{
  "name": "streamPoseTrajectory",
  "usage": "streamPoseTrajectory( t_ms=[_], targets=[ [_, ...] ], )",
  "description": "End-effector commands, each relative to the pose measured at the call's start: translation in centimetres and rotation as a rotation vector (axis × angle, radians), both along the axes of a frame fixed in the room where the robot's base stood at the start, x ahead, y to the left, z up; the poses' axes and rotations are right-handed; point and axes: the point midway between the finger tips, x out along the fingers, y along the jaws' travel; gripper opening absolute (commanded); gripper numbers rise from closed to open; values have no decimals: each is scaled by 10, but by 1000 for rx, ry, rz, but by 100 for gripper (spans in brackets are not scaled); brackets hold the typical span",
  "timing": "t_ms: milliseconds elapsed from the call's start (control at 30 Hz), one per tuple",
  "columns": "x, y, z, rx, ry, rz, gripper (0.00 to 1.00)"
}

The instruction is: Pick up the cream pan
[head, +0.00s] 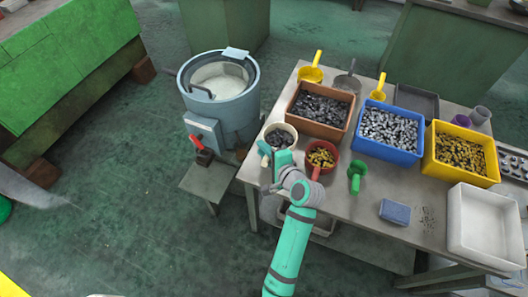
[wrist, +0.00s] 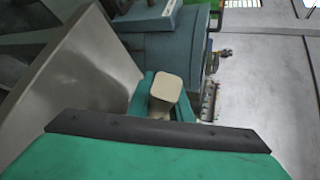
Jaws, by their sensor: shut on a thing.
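The cream pan (head: 280,124) is at the table's left corner in the head view, with dark grey small parts in it. My gripper (head: 267,152) is at the pan's near left side, by its handle. In the wrist view the pan's cream handle (wrist: 166,86) stands between my two teal fingers, and my gripper (wrist: 163,108) is shut on it. The pan's bowl is not clear in the wrist view. I cannot tell whether the pan touches the table or is slightly above it.
A red pan (head: 322,155) with brass-coloured parts is close to the right of my wrist. A brown bin (head: 318,131) stands behind, and a green scoop (head: 356,178) further right. A blue-grey drum machine (head: 233,110) with a red lever (head: 196,142) stands left of the table.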

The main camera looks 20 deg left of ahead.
Motion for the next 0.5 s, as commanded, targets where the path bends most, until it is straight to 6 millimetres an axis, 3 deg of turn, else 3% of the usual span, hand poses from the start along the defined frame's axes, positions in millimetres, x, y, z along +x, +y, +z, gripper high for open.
streamPoseTrajectory(
  t_ms=[200,500],
  targets=[
    [-41,-14,49,0,-5,-1,0],
    [-98,-34,73,-1,-2,-2,0]
  ],
)
